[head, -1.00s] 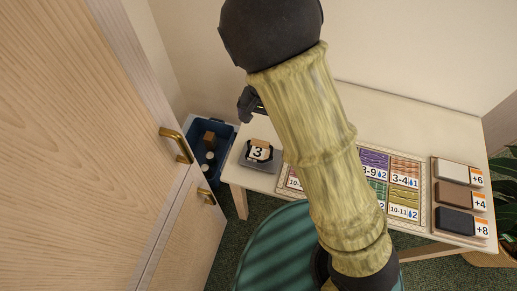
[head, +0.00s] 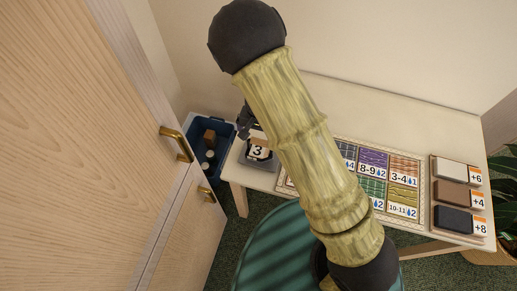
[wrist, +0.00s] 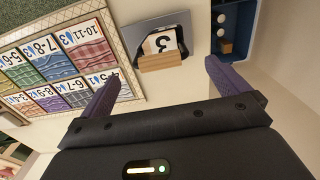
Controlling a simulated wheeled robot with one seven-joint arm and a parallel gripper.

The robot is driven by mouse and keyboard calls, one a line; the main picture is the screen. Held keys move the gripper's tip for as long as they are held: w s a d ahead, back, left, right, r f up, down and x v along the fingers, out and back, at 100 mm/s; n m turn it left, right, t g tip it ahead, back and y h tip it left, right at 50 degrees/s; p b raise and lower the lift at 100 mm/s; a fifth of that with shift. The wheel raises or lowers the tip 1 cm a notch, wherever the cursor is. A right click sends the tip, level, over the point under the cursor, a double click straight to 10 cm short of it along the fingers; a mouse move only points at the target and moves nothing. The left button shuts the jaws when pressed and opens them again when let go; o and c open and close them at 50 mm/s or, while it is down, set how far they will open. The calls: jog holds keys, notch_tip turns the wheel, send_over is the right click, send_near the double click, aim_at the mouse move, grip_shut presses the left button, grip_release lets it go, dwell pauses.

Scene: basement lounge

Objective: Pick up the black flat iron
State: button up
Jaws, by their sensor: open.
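A small black object with a wooden block-like handle, which I take for the flat iron (head: 270,158), sits on a grey tray (head: 245,163) at the table's left end. A white card marked 3 shows with it, so its full outline is unclear. It also shows at the top middle of the wrist view (wrist: 183,47), with the wooden part (wrist: 162,61) nearest me. My gripper (wrist: 162,72) is open and empty, its purple fingers spread to either side of the tray area. In the head view my gripper (head: 245,122) is partly hidden by my arm, just behind the iron.
A board with coloured number tiles (head: 373,160) lies on the white table (head: 400,112); white, brown and black blocks lie at right. A blue bin (head: 226,130) with small items stands left of the table. A wooden cabinet (head: 90,150) is close at left; a teal chair is in front.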

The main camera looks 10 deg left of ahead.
aim_at(259, 142)
jog(key=shift+f, duration=1.85)
jog(key=shift+w+d+f+p, duration=0.1)
jog(key=shift+f+p, duration=0.15)
jog(key=shift+f, duration=0.6)
jog(key=shift+w+a+f+p, duration=0.1)
jog(key=shift+f+p, duration=0.15)
jog(key=shift+f, duration=0.6)
jog(key=shift+w+d+f+p, duration=0.1)
jog(key=shift+f+p, duration=0.15)
jog(key=shift+f, duration=0.6)
jog(key=c, duration=0.9)
jog(key=shift+r, duration=0.1)
